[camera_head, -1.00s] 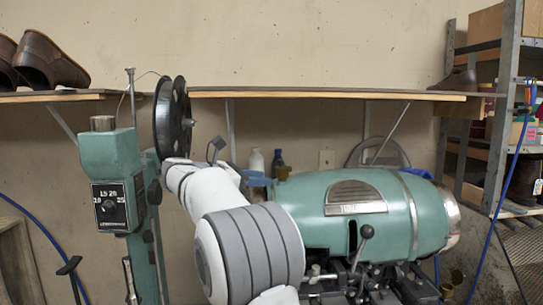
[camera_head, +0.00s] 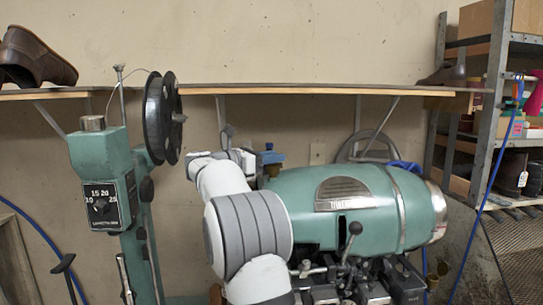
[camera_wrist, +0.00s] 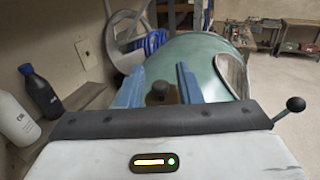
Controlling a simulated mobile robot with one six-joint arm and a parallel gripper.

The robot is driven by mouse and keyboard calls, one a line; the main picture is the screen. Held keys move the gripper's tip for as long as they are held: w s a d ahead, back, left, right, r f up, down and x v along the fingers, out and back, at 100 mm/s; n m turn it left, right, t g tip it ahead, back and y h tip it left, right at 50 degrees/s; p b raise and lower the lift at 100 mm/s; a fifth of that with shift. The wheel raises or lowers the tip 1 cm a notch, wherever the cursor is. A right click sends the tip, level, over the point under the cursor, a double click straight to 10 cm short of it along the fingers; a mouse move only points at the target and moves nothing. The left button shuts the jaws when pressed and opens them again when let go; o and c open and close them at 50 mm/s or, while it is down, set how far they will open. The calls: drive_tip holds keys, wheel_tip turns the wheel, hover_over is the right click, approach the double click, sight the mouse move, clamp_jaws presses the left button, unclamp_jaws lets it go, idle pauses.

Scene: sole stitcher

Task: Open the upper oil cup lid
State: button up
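The green stitcher body (camera_head: 370,205) fills the middle of the head view. A small dark brown, rounded piece (camera_wrist: 158,93), which looks like the upper oil cup lid, shows between my fingers in the wrist view. In the head view the brass-coloured upper cup (camera_head: 273,170) shows at the left top end of the green body, partly hidden. My gripper (camera_wrist: 159,86) is open, its two blue fingers apart on either side of the brown piece. I cannot tell whether a finger touches it. In the head view my gripper (camera_head: 268,157) is just above the cup.
A dark bottle (camera_wrist: 40,92) and a white bottle (camera_wrist: 14,120) stand left of my gripper in the wrist view. A wooden shelf (camera_head: 330,89) runs along the wall above. A black reel (camera_head: 163,117) stands left of my arm.

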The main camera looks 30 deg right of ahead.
clamp_jaws()
idle(0.5)
drive_tip(key=y, duration=0.1)
drive_tip(key=m+y, duration=0.1)
drive_tip(key=d+r+y, duration=0.1)
drive_tip(key=y, duration=0.1)
drive_tip(key=shift+s+m+t, duration=0.2)
drive_tip(key=shift+m+t, duration=0.1)
drive_tip(key=y, duration=0.1)
drive_tip(key=d+t+y, duration=0.1)
drive_tip(key=y, duration=0.1)
drive_tip(key=m+y, duration=0.1)
drive_tip(key=shift+s+d+r+t+y, duration=0.25)
drive_tip(key=shift+s+r+t+y, duration=0.05)
drive_tip(key=shift+s+y, duration=0.1)
drive_tip(key=y, duration=0.1)
drive_tip(key=d+m+t+y, duration=0.1)
drive_tip(key=y, duration=0.2)
drive_tip(key=shift+s+d+f+t+y, duration=0.2)
drive_tip(key=shift+s+d+t+y, duration=0.05)
drive_tip(key=shift+s+t+y, duration=0.15)
drive_tip(key=shift+s+d+f+m+t+y, duration=0.15)
drive_tip(key=shift+t+y, duration=0.1)
drive_tip(key=shift+y, duration=0.25)
drive_tip(key=shift+w+d+f+m+t+y, duration=0.1)
drive_tip(key=shift+m+t+y, duration=0.1)
drive_tip(key=shift+y, duration=0.3)
drive_tip(key=shift+s+d+f+m+t+y, duration=0.15)
drive_tip(key=shift+t+y, duration=0.1)
drive_tip(key=shift+y, duration=0.25)
